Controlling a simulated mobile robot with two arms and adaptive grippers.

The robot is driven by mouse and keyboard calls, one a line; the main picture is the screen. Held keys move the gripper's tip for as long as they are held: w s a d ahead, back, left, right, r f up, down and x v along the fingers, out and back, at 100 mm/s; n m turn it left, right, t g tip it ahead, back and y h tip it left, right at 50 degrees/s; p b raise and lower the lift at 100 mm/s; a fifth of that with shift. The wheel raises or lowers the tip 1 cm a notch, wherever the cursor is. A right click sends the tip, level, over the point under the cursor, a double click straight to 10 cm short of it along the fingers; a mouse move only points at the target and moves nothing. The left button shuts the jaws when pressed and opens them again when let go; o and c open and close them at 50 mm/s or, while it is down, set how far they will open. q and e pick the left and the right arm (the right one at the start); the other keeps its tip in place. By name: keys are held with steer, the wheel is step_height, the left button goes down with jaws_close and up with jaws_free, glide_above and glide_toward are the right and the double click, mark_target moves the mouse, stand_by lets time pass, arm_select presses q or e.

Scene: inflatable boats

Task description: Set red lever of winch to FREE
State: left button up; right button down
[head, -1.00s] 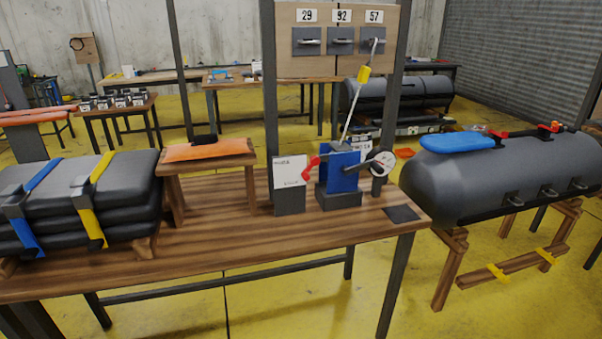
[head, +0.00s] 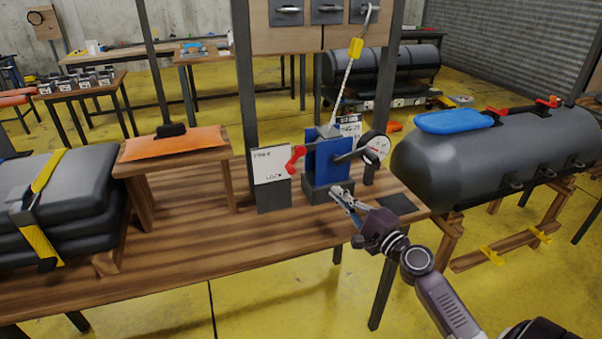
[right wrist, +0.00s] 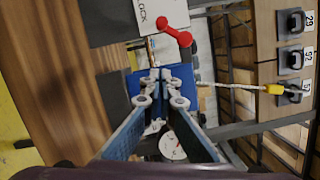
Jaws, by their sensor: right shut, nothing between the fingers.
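The winch (head: 322,162) is a blue block on a dark base on the wooden table, with a rope rising from its top. Its red lever (head: 295,158) sticks out on the left side, in front of a white label card with FREE at the top and LOCK at the bottom. The lever also shows in the right wrist view (right wrist: 176,37), beyond the fingertips. My right gripper (head: 337,193) is shut and empty, in front of the winch's base and to the lower right of the lever, apart from it. My left gripper is not in view.
A crank with a round dial (head: 373,148) is on the winch's right. The rope with a yellow tag (head: 355,49) runs up to a hook on the board. Dark posts flank the winch. A small bench with an orange pad (head: 175,143) stands left. The table front (head: 200,250) is clear.

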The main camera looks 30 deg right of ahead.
steer(key=w+a+r+p, duration=0.1)
steer(key=w+a+p, duration=0.2)
steer(key=w, duration=0.8)
steer(key=shift+a+r+p, duration=0.25)
steer(key=shift+a+p, duration=0.1)
steer(key=shift+p, duration=0.1)
